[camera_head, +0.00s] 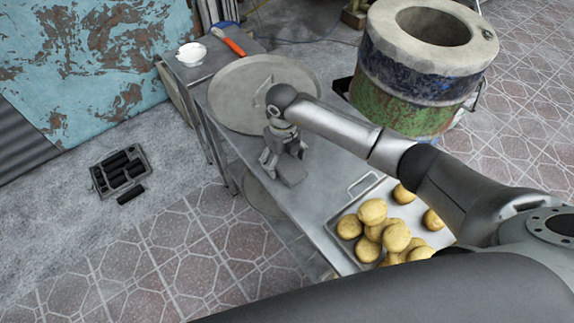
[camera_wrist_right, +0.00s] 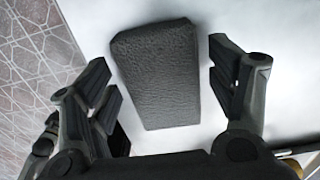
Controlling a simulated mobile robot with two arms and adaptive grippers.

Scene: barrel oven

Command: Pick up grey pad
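The grey pad (camera_wrist_right: 158,75) is a dark, rough-textured block lying on the light metal tabletop in the right wrist view. In the head view the pad (camera_head: 291,170) shows partly from under my right gripper (camera_head: 281,158), near the table's front edge. In the right wrist view my right gripper (camera_wrist_right: 160,85) is open, with one finger to each side of the pad and visible gaps between. I cannot tell the exact height of the fingers above the table. My left gripper is not in view.
A metal tray (camera_head: 345,215) of bread rolls (camera_head: 373,212) lies right of the pad. A large round lid (camera_head: 235,95) lies behind it. A barrel oven (camera_head: 415,75) stands beyond the table. A bowl (camera_head: 191,54) and an orange-handled tool (camera_head: 232,45) lie at the far end.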

